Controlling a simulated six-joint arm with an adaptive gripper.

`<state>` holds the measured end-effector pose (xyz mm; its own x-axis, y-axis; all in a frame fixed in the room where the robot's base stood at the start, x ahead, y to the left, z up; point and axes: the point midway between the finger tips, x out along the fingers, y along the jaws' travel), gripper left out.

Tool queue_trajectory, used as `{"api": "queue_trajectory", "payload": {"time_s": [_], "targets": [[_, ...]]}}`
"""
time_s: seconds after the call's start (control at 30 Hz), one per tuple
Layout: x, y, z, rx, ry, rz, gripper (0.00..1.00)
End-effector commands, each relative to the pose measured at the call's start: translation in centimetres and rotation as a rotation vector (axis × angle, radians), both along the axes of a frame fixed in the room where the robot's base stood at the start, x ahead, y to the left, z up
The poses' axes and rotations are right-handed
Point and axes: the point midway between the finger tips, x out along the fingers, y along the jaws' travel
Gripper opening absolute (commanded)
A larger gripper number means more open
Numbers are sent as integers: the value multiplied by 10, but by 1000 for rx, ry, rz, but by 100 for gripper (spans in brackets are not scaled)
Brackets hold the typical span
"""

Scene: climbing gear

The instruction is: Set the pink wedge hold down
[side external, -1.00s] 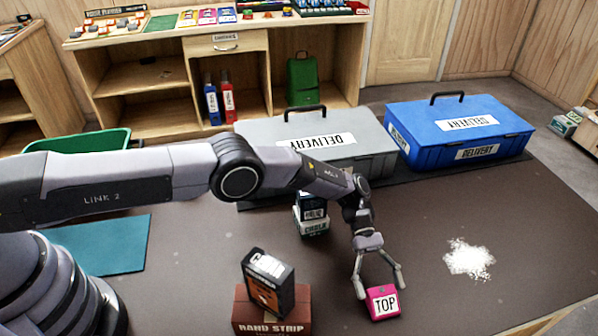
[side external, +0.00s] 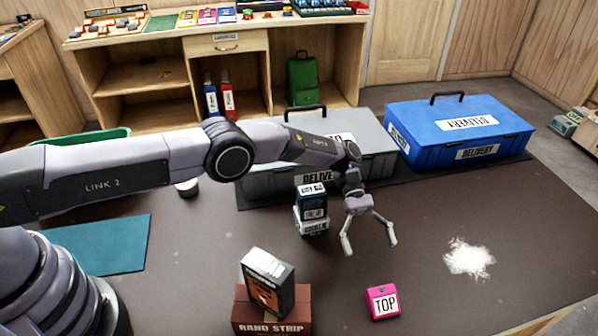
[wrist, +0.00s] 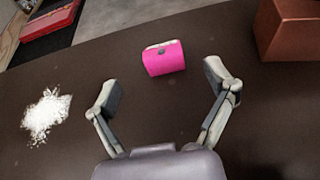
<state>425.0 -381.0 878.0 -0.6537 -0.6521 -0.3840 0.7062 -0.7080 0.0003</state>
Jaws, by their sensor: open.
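The pink wedge hold (side external: 382,302), with a white label reading TOP, sits on the dark table near its front edge. It also shows in the wrist view (wrist: 164,58), beyond my fingertips and between their lines. My gripper (side external: 369,247) is open and empty, raised above and behind the hold and apart from it. In the wrist view both fingers of my gripper (wrist: 164,82) are spread wide with nothing between them.
A black box (side external: 268,283) rests on a brown box (side external: 243,313) left of the hold. Stacked chalk boxes (side external: 311,223) stand left of my gripper. Grey (side external: 375,145) and blue (side external: 450,125) delivery cases are behind. White powder (side external: 469,259) lies to the right. A teal mat (side external: 98,255) lies left.

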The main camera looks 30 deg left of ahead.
Motion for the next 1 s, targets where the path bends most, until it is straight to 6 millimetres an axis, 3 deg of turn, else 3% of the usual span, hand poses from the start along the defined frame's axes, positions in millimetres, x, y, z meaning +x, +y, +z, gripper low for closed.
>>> {"api": "queue_trajectory", "payload": {"time_s": [0.17, 0.33, 0.53, 0.67, 0.8, 1.0], "targets": [[25, 12, 43, 8, -92, 5, 84], [53, 49, 134, 45, -314, 1, 84], [49, 116, 244, 113, -602, -35, 84], [22, 166, 303, 170, -782, -78, 84], [-24, 219, 353, 242, -970, -140, 84], [-110, 290, 391, 367, -1218, -259, 84]]}}
